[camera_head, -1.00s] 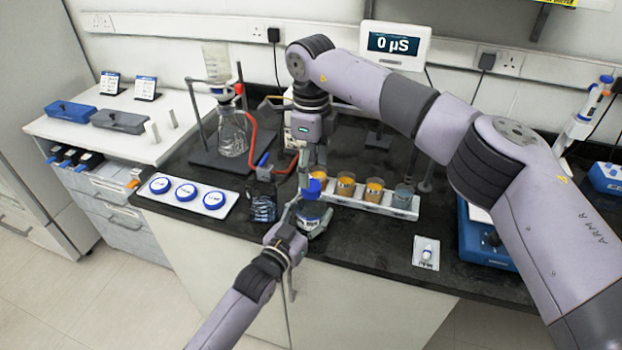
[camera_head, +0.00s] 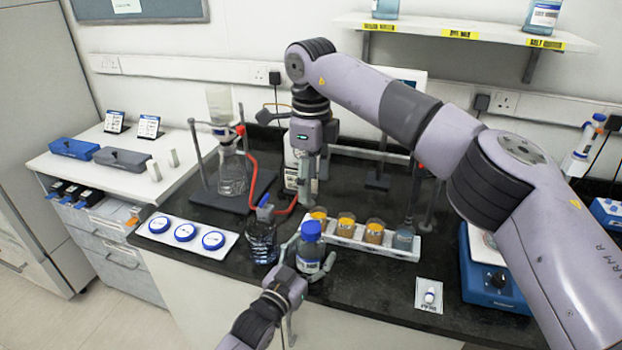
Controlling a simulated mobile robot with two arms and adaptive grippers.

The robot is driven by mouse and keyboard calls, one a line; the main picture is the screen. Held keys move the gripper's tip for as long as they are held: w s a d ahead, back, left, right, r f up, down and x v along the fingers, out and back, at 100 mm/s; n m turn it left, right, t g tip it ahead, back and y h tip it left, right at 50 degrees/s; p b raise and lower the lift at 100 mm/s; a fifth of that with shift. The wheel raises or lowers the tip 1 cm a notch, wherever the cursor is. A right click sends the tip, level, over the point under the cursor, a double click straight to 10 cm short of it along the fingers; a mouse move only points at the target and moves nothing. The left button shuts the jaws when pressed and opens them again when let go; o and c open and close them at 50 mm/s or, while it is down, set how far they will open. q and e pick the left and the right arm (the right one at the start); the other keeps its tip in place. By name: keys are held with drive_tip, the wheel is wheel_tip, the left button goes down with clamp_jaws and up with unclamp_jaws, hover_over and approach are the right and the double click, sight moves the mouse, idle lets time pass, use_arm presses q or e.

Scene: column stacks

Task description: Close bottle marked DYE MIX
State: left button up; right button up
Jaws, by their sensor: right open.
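A bottle (camera_head: 309,264) with a blue cap (camera_head: 311,231) stands upright near the front edge of the dark bench; the cap sits on its neck. Its label is too small to read. My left gripper (camera_head: 308,262) reaches in from the front, its fingers on both sides of the bottle body, shut on it. My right gripper (camera_head: 307,195) hangs pointing down above and behind the cap, open and empty, apart from the cap.
A white rack with several amber jars (camera_head: 346,225) stands right of the bottle. A white tray with blue round lids (camera_head: 186,233) lies further left. A flask stand with red tubing (camera_head: 251,160) stands behind.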

use_arm(q)
drive_tip(key=shift+o, duration=0.7)
drive_tip(key=shift+s+a+f, duration=0.1)
drive_tip(key=shift+s+a, duration=0.05)
drive_tip(key=shift+s, duration=0.15)
drive_tip(key=v, duration=1.1)
drive_tip(key=shift+s+a, duration=0.1)
drive_tip(key=shift+s, duration=0.1)
